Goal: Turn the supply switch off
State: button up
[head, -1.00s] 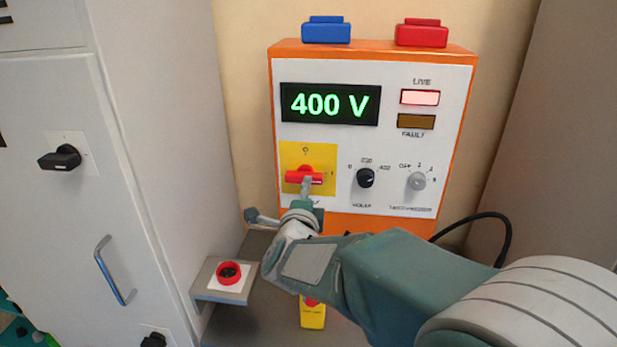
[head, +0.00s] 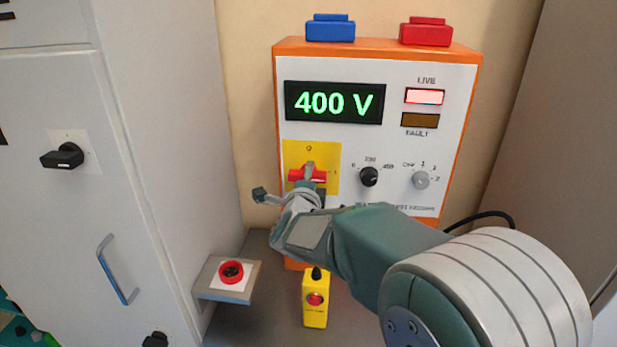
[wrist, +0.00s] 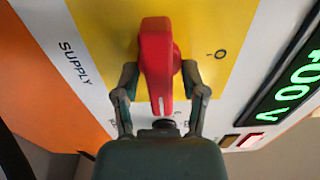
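The supply switch has a red handle (head: 307,175) on a yellow plate (head: 327,187) at the lower left of the panel. The handle lies horizontal, toward the 1 mark. In the wrist view the red handle (wrist: 160,60) stands between the fingers of my gripper (wrist: 159,72), with its marked tip toward my palm. One fingertip is on each side, very close to it; I cannot tell whether they press on it. In the head view my gripper (head: 309,172) overlaps the handle. The display (head: 334,102) reads 400 V, and the LIVE lamp (head: 424,96) is lit.
Two knobs (head: 369,177) sit right of the switch. A red button (head: 231,272) on a shelf and a yellow box (head: 315,300) with a red button stand below. A grey cabinet (head: 160,130) borders the left. Blue and red blocks top the panel.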

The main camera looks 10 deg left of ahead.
jog(key=shift+s+a+f+n, duration=0.1)
jog(key=shift+a+f+n, duration=0.1)
jog(key=shift+n, duration=0.4)
jog(key=shift+a+f+n, duration=0.1)
jog(key=shift+a+n, duration=0.1)
jog(key=shift+n, duration=0.4)
jog(key=shift+f, duration=0.1)
dwell(1.2)
jog(key=o, duration=0.8)
jog(key=shift+s+d+r, duration=0.1)
jog(key=shift+s+d, duration=0.05)
jog(key=shift+s, duration=1.9)
jog(key=shift+s+d+r, duration=0.1)
jog(key=shift+s, duration=2)
jog(key=shift+s+d, duration=0.15)
jog(key=shift+s, duration=1.9)
jog(key=s, duration=1.2)
jog(key=shift+d, duration=0.3)
